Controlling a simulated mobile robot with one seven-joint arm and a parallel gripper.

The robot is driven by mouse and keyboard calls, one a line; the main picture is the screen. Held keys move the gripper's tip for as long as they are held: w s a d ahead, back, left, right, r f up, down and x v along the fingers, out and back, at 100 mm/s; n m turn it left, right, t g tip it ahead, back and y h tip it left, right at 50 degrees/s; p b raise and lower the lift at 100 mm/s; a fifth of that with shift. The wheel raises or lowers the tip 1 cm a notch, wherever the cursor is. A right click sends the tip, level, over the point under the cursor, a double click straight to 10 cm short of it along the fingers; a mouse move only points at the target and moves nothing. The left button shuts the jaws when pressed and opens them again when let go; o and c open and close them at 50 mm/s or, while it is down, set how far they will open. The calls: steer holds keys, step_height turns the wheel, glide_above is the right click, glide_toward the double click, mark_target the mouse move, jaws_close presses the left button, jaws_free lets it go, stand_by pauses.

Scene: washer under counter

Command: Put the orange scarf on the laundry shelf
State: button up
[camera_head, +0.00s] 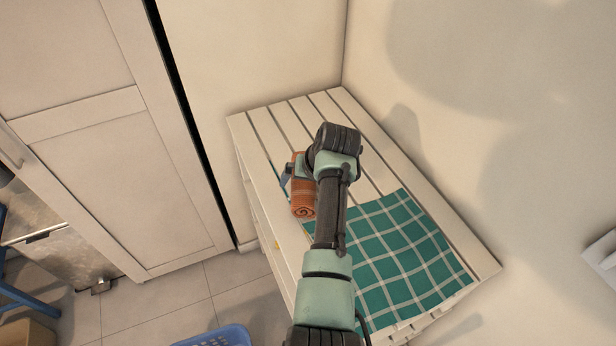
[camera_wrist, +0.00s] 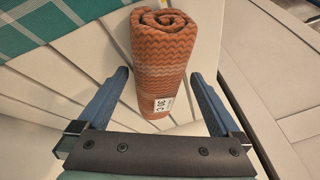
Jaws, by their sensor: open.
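The orange scarf (camera_head: 303,199) is rolled up and rests on the white slatted shelf (camera_head: 262,127), near its left edge. In the wrist view the scarf (camera_wrist: 163,58) shows its spiral end and a small white tag. My gripper (camera_wrist: 161,88) is open, with one blue finger on each side of the scarf's lower part. There are visible gaps between the fingers and the scarf, so they do not look to be gripping it. In the head view my arm hides part of the scarf and most of the gripper.
A green checked cloth (camera_head: 408,262) lies flat on the shelf's near part and shows in the wrist view (camera_wrist: 50,28). Bare slats lie behind the scarf. A tall cabinet (camera_head: 130,150) stands at left, walls behind and right. A blue basket (camera_head: 222,337) is on the floor.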

steer(key=v, duration=1.2)
steer(key=w+r+t+h, duration=0.15)
steer(key=r+t, duration=0.25)
steer(key=r, duration=0.4)
steer(key=w+r+t, duration=0.3)
steer(key=r+t, duration=0.1)
steer(key=r, duration=0.4)
steer(key=s+a+r+t, duration=0.1)
steer(key=s+r+t, duration=0.15)
steer(key=r, duration=0.45)
steer(key=s+r+t, duration=0.1)
steer(key=r+t, duration=0.2)
steer(key=r, duration=0.4)
steer(key=s+a+r+t+h, duration=0.1)
steer(key=s+r+t, duration=0.8)
steer(key=s+r, duration=1)
steer(key=shift+a+r+n, duration=0.3)
steer(key=shift+a, duration=0.4)
